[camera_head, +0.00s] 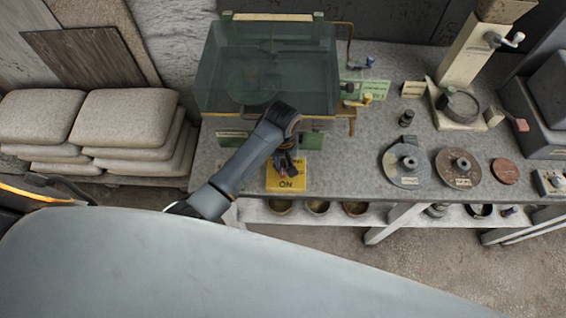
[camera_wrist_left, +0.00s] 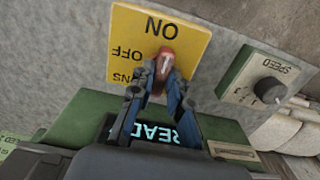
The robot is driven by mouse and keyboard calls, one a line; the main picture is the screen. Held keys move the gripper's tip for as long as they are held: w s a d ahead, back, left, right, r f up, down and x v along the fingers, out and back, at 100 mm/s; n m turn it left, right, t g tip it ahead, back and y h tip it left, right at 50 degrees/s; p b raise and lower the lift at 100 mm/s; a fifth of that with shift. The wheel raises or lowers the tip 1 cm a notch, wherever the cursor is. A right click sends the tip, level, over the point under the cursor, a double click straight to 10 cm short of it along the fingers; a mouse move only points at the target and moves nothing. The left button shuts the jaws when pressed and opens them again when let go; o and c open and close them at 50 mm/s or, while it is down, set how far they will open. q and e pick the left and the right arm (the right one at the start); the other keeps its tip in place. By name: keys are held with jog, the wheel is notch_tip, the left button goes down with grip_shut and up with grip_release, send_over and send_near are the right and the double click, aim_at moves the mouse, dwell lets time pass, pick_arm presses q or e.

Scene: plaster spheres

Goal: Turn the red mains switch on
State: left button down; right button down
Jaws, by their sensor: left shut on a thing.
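The yellow switch plate (camera_head: 286,186) is on the front of the bench, with ON lettering facing me. In the left wrist view the plate (camera_wrist_left: 130,40) appears upside down, with ON, OFF and part of another word. The red switch knob (camera_wrist_left: 165,60) has a white mark that seems to point toward ON. My left gripper (camera_wrist_left: 163,82) is shut on the red knob, one finger on each side. In the head view my left gripper (camera_head: 287,164) is over the plate and hides most of the knob. My right gripper is in neither view.
A glass-hooded machine (camera_head: 270,65) stands behind the plate. A lit display (camera_wrist_left: 160,132), partly hidden by my fingers, and a black SPEED dial (camera_wrist_left: 269,90) are close by. Discs (camera_head: 406,164) lie to the right. Stacked sacks (camera_head: 130,118) are at the left.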

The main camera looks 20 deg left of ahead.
pick_arm(q)
jog(key=c, duration=1.3)
grip_release()
